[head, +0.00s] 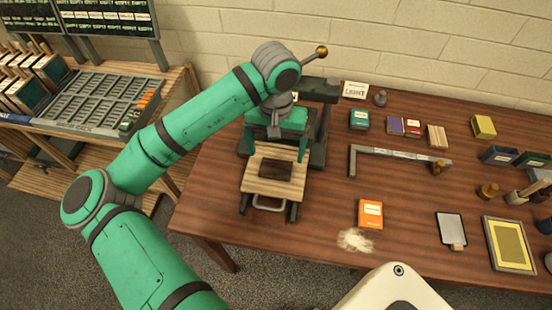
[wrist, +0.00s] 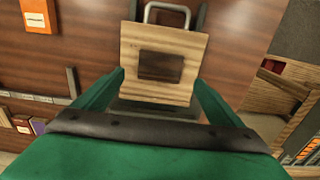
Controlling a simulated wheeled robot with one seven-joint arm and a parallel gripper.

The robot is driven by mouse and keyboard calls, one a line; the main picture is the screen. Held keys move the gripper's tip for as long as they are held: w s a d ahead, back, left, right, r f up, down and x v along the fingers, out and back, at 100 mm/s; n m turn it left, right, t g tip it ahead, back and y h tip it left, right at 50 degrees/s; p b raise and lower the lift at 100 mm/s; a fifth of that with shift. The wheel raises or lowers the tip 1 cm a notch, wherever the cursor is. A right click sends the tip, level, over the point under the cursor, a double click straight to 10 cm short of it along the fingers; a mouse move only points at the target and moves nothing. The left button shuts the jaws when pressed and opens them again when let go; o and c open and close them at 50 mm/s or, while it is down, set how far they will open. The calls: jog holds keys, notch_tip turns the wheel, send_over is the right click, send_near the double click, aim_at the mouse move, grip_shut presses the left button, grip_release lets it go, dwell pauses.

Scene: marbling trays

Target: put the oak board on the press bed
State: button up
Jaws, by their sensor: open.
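The press bed (head: 254,184) is a pale wooden plate with a grey handle at its front. It also shows in the wrist view (wrist: 190,52). A dark brown wooden board (head: 275,170), seemingly the oak board, lies flat near the middle of the bed, with pale wood around it; it also shows in the wrist view (wrist: 160,66). My gripper (head: 277,155) is open and empty above the rear part of the bed. In the wrist view its two fingers (wrist: 158,82) are spread wider than the dark board and apart from it.
The dark press frame (head: 318,140) stands behind and right of my gripper. An L-shaped metal rail (head: 400,154), small coloured boxes and an orange box (head: 371,214) lie to the right. A rack of slots (head: 100,100) is on the left table. Tabletop just right of the press is clear.

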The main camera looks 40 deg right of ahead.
jog(key=shift+r, duration=2.65)
